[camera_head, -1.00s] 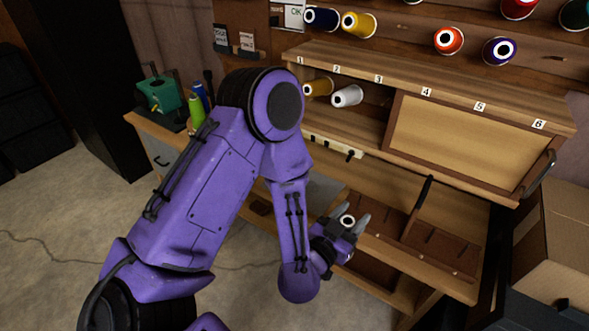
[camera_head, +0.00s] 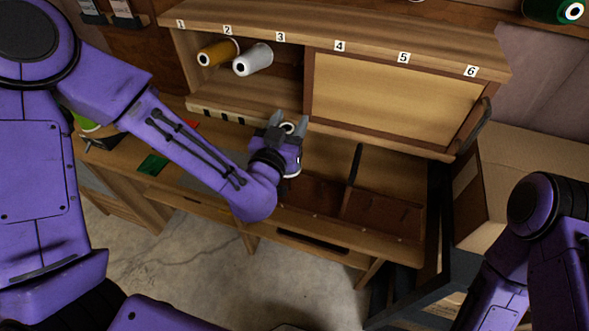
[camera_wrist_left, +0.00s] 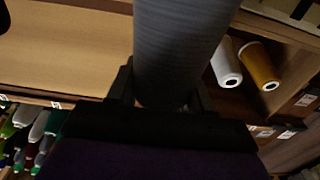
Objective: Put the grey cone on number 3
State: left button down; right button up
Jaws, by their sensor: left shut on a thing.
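My left gripper (camera_head: 289,123) is shut on the grey cone, in front of the shelf unit and below its open compartment. In the head view only the cone's light end with a dark hole (camera_head: 289,128) and a bit below the gripper show. In the left wrist view the grey cone (camera_wrist_left: 180,45) fills the middle between the fingers. The number 3 label (camera_head: 280,37) is on the shelf's top edge, above and slightly left of the gripper. The compartment space under it looks empty. My right gripper is out of view.
A gold cone (camera_head: 217,53) and a white cone (camera_head: 253,60) lie in the open compartment left of number 3. A closed tan panel (camera_head: 390,95) covers the space under 4 to 6. A wooden divider (camera_head: 304,80) borders number 3's right side. Cardboard stands at right.

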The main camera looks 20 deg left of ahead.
pick_arm(q)
jog(key=f, duration=0.9)
jog(key=shift+s+d, duration=0.1)
jog(key=shift+d, duration=0.2)
jog(key=shift+a, duration=0.15)
jog(key=shift+s, duration=0.1)
